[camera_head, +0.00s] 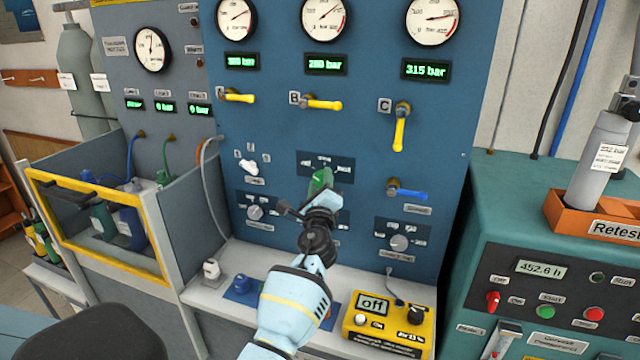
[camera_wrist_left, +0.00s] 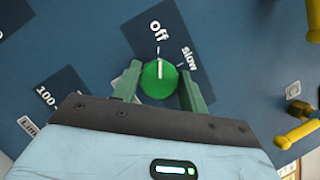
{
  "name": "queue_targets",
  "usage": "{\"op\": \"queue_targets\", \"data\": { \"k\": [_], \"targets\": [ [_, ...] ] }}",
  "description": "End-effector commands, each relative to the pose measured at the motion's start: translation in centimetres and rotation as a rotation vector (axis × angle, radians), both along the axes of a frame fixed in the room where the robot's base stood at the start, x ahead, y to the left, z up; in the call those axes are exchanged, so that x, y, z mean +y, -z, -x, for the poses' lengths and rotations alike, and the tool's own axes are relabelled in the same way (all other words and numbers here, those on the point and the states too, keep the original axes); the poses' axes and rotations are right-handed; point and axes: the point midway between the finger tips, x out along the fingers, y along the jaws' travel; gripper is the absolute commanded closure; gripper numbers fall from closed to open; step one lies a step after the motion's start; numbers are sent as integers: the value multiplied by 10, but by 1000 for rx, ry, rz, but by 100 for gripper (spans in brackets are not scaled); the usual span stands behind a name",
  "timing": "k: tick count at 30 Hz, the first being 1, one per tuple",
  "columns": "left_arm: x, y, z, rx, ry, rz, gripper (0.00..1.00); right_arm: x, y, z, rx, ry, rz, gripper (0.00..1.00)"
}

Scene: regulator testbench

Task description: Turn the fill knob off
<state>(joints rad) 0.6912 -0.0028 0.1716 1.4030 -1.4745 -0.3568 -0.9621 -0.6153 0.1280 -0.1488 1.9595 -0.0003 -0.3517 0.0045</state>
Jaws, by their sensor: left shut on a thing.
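The fill knob (camera_wrist_left: 160,80) is a round green knob with a white pointer line on a dark label plate. In the left wrist view its pointer is turned toward the word "off", with "slow" to the right. My left gripper (camera_wrist_left: 161,76) has one green finger on each side of the knob and is shut on it. In the head view my left gripper (camera_head: 321,182) is at the panel's middle, in front of the knob's plate (camera_head: 340,164), and mostly hides the knob. My right gripper is in neither view.
Yellow valve levers (camera_head: 322,104) sit above, and a blue lever (camera_head: 408,193) is to the right. Grey selector knobs (camera_head: 400,242) flank the arm lower down. A yellow device reading "off" (camera_head: 388,326) stands on the white ledge below. A teal console (camera_head: 550,215) is at the right.

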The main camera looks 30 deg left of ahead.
Motion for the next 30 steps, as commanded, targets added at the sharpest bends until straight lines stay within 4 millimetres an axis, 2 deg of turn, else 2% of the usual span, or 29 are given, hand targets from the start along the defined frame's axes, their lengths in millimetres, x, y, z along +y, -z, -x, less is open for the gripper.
{"op": "queue_targets", "data": {
  "k": [8,9,13,23,30],
  "targets": [
    [0,1,0,-1,1,5,80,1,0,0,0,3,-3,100],
    [0,1,0,-1,1,5,53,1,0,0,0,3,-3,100],
    [0,1,0,0,1,5,36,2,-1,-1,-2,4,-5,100],
    [-1,1,2,0,1,2,35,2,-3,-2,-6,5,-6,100],
    [-14,7,25,0,1,5,35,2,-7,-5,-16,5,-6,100]
  ]
}}
